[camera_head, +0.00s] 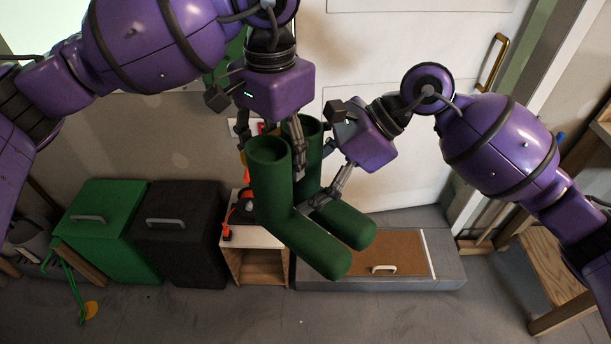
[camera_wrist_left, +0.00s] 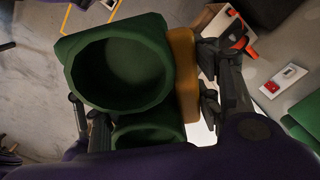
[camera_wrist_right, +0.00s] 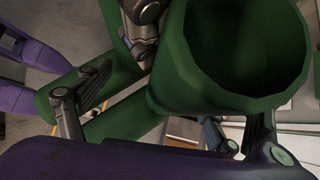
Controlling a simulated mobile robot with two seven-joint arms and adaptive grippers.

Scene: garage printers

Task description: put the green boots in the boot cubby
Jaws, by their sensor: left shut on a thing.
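The pair of green boots (camera_head: 268,180) hangs in the air, toes pointing toward the lower right. My left gripper (camera_head: 272,140) is shut on the boots near their tops. In the left wrist view the boot openings (camera_wrist_left: 122,72) face the camera, and an orange-tan strip (camera_wrist_left: 184,75) lies between the boots and a finger. My right gripper (camera_head: 335,170) is open beside the rear boot; in the right wrist view its fingers (camera_wrist_right: 160,115) are spread near the green shafts. A low grey unit (camera_head: 450,272) with a tan, handled panel is on the floor behind; I cannot tell whether it is the cubby.
An open-fronted wooden box (camera_head: 258,268) with a white top and small orange-black items stands left of the grey unit. A green bin (camera_head: 103,215) and a black bin (camera_head: 180,245) stand further left. A wooden stool (camera_head: 545,265) is at right.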

